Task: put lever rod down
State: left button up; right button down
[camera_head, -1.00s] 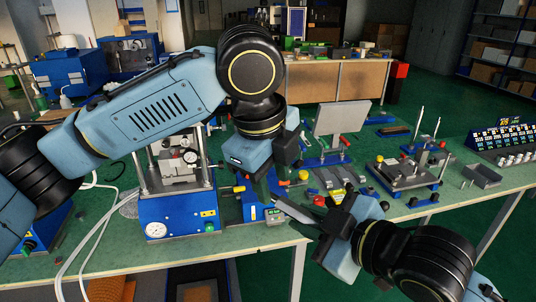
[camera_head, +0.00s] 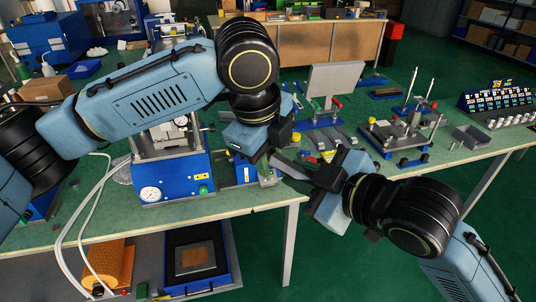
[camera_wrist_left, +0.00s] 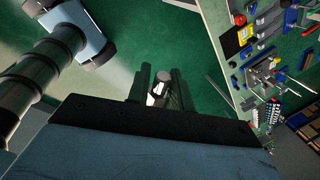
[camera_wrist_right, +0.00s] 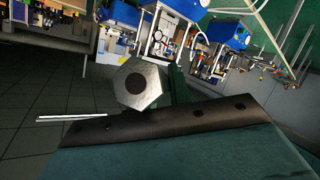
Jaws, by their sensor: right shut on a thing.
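The lever rod, a grey metal bar (camera_head: 290,167) in the head view, reaches left from my right gripper (camera_head: 308,176) toward my left gripper (camera_head: 262,158), above the bench's front edge. My right gripper is shut on it. In the right wrist view a hexagonal metal end face (camera_wrist_right: 138,84) with a dark round centre shows close at the fingers. In the left wrist view my left gripper's fingers (camera_wrist_left: 158,90) stand apart, with a light and dark cylindrical piece between or beyond them. I cannot tell whether they touch it.
The blue press (camera_head: 175,180) stands left of the grippers, with white hoses at its side. A fixture with upright posts (camera_head: 400,135) and a grey bin (camera_head: 472,138) are on the right bench. A blue tray (camera_head: 232,270) is on the shelf below. The bench's front right strip is clear.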

jog(key=c, duration=1.2)
grip_release()
jog(key=shift+s+a, duration=0.1)
jog(key=shift+a, duration=0.05)
jog(key=shift+r, duration=0.1)
